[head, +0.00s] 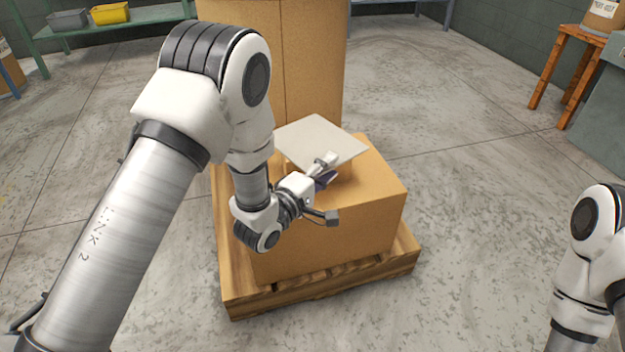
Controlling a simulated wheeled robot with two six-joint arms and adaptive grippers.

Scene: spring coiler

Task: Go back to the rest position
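My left gripper (328,170) is over the top of a large cardboard box (335,240) in the middle of the head view. It is at the near corner of a flat pale grey plate (315,138). One finger shows in front of the plate and a dark purplish part shows just below it. I cannot tell whether the fingers are closed on the plate or only beside it. A small brown block-like thing shows partly under the plate; the rest of it is hidden. My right arm shows at the right edge, and its gripper is out of view.
The box stands on a wooden pallet (330,292), with a taller carton (300,50) behind it. A green shelf at the back left holds a yellow bin (110,13) and a grey bin (68,20). A wooden stool (570,65) stands at the right. The floor right of the pallet is clear.

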